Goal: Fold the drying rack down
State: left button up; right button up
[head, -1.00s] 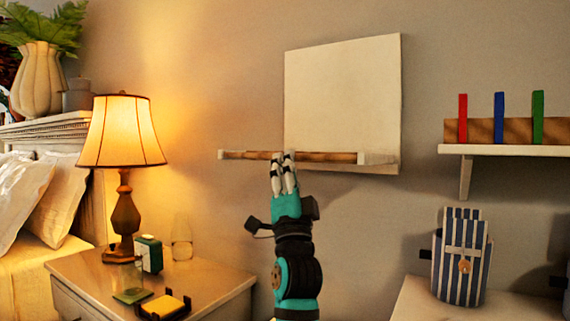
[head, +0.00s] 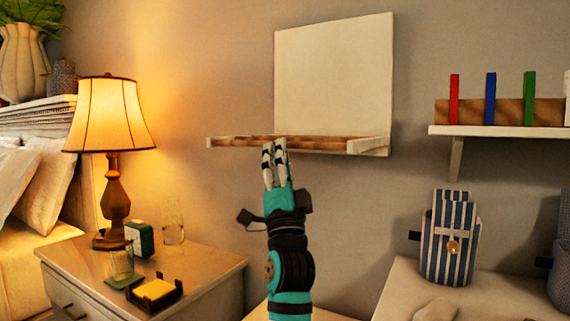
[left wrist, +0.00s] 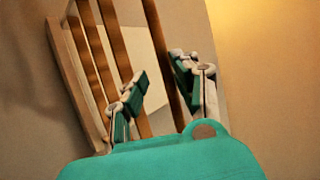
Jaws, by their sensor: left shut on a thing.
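The drying rack is a pale square wall panel (head: 335,85) with a fold-out frame (head: 368,146) of wooden bars sticking out from its lower edge, about level. My left gripper (head: 274,150) reaches up from below to the middle of the frame's front edge. The left wrist view shows several wooden bars (left wrist: 88,55) of the frame close up. There my left gripper (left wrist: 158,90) has its two fingers on either side of one bar and is shut on it. The exact finger contact is partly hidden. My right gripper is not in view.
A nightstand (head: 210,268) with a lit lamp (head: 110,120), a green clock and a glass stands at lower left. A shelf (head: 500,131) with coloured blocks is at right, above a striped bag (head: 450,240) on a white surface. The wall around the rack is clear.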

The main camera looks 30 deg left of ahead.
pick_arm(q)
jog(key=s+d+f, duration=0.1)
jog(key=s+d, duration=0.7)
jog(key=s, duration=0.1)
jog(key=shift+s, duration=0.4)
jog(key=shift+d, duration=0.1)
